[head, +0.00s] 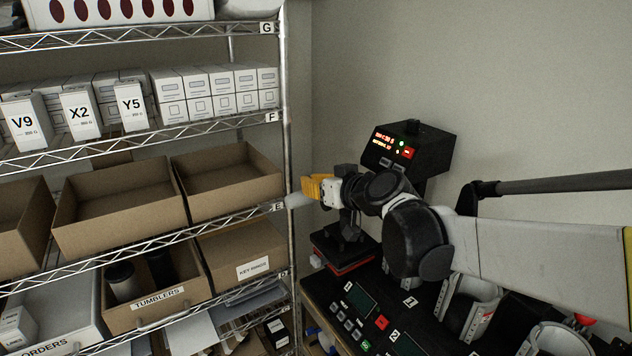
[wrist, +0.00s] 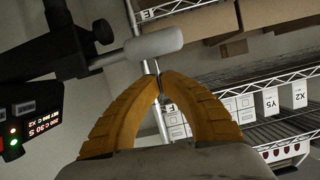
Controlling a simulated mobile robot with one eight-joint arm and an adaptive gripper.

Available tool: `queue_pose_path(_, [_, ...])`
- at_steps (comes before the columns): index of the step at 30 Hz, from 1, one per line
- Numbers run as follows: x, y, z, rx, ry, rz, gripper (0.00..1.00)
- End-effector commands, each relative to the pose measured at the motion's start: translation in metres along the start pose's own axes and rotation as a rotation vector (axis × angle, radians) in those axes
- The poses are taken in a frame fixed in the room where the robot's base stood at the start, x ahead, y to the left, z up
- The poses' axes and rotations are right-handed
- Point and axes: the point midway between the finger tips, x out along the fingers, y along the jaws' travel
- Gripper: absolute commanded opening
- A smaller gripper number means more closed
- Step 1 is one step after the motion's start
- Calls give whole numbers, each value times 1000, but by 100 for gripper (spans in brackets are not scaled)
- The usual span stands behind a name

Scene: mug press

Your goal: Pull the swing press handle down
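The swing press has a black control box (head: 425,150) with a lit display and a dark body; part of it is hidden behind my arm. Its handle ends in a light grey cylindrical grip (head: 298,201), which sticks out to the left, near the shelf post. In the wrist view the grip (wrist: 152,46) lies just beyond my fingertips, on a dark bar from the left. My gripper (head: 318,187) has yellow fingers, and in the wrist view its tips (wrist: 160,77) meet with nothing between them. Whether the tips touch the grip, I cannot tell.
A wire shelf rack (head: 285,120) with cardboard bins and white boxes stands close on the left, its post next to the handle grip. A black bench (head: 345,325) with keypads lies below. More mug presses (head: 470,305) stand at the lower right.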

Motion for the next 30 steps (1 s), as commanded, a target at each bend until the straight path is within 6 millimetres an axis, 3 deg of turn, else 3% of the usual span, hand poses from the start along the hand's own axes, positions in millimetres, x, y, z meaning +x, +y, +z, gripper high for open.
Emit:
queue_pose_path(1, [-6,-4,-14,1,0,0,0])
queue_pose_path(6, [-48,-3,-6,2,0,2,0])
queue_pose_path(13, [-88,-4,-6,2,0,2,0])
queue_pose_path(19, [-101,-4,-6,2,0,1,0])
queue_pose_path(30, [-101,-4,-6,1,0,0,0])
